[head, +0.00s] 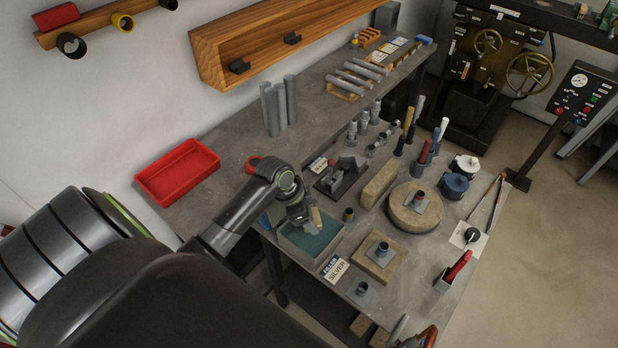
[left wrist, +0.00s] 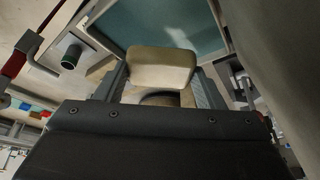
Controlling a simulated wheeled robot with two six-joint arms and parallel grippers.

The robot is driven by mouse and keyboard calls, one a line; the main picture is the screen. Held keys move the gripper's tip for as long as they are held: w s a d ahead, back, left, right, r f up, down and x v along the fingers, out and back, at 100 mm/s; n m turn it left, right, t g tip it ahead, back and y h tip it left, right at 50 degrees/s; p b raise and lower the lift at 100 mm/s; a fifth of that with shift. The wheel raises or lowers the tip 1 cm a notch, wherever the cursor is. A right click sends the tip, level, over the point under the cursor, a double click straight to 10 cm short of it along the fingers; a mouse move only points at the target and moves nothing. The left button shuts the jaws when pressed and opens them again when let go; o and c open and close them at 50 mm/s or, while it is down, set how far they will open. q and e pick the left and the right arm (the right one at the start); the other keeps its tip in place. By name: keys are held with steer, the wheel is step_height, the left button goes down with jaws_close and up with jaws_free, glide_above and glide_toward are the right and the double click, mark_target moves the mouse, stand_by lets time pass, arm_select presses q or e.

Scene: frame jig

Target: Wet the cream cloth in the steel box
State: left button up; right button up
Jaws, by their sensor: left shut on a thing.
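The cream cloth (head: 316,217) is a small folded pad. My left gripper (head: 303,213) is shut on it above the steel box (head: 291,254). In the left wrist view the cloth (left wrist: 160,66) sits between the two fingers of the left gripper (left wrist: 161,88). The steel box is open-topped, with blue-green liquid (head: 312,241) inside. The liquid also shows behind the cloth in the left wrist view (left wrist: 165,22). The cloth looks apart from the liquid, but the exact gap is hard to tell. My right gripper is not in view.
A SILVER label card (head: 335,268) lies beside the box. A small dark cup (head: 348,214), a square block with a metal fitting (head: 379,257) and a round tan disc (head: 415,207) stand to its right. A red tray (head: 177,171) sits on the bench at left.

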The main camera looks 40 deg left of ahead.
arm_select(q)
steer(key=shift+r, duration=3.05)
